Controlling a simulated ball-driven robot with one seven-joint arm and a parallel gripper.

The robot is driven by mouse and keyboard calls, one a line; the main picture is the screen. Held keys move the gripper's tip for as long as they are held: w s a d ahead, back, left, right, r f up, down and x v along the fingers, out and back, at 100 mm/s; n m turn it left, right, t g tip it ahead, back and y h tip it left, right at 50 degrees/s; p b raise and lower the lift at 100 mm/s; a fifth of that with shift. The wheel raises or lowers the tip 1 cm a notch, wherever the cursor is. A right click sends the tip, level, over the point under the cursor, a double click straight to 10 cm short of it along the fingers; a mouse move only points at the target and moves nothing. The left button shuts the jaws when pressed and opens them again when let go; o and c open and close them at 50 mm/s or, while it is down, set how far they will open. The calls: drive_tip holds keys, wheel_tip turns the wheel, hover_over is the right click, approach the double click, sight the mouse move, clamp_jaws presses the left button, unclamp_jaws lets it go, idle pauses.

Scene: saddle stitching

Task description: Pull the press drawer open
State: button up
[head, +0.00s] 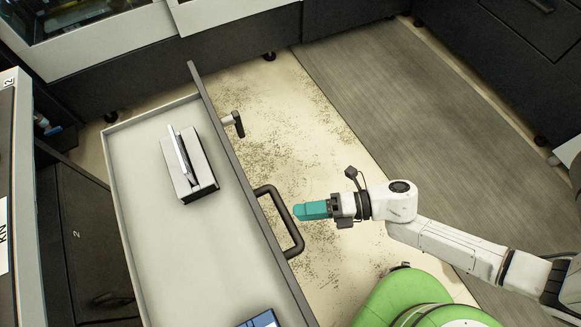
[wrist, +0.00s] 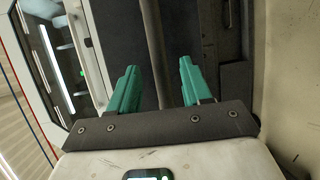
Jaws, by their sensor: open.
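The press drawer (head: 145,250) stands pulled out in the head view, a pale tray with a dark front panel (head: 232,170). Its black bar handle (head: 291,237) sticks out from the front. My gripper (head: 298,211) has teal fingers and is just right of the handle, fingertips close to the bar. In the wrist view the two fingers of my gripper (wrist: 158,67) are apart, and the handle bar (wrist: 153,35) runs upright in the gap between them. Nothing is clamped. Whether the fingers touch the bar cannot be told.
A grey box-like item (head: 190,165) lies in the drawer, with a blue item (head: 262,319) at its near end. Bare speckled floor (head: 325,130) and a grey mat (head: 400,110) lie to the right. Dark cabinets stand behind.

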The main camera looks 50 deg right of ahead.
drive_tip(key=v, duration=0.5)
drive_tip(key=shift+s+d+r+b, duration=0.1)
drive_tip(key=shift+s+d+b, duration=0.15)
drive_tip(key=shift+b, duration=0.1)
drive_tip(key=w+d+f+m+h, duration=0.1)
drive_tip(key=w+d+m+h, duration=0.95)
drive_tip(key=m+h, duration=0.55)
drive_tip(key=s+a+m+g+y, duration=0.4)
drive_tip(key=s+a+m+g, duration=0.3)
drive_tip(key=s+m+g, duration=0.3)
drive_tip(key=shift+a+f+m+y, duration=0.35)
drive_tip(key=shift+f+m, duration=0.1)
drive_tip(key=shift+m, duration=0.65)
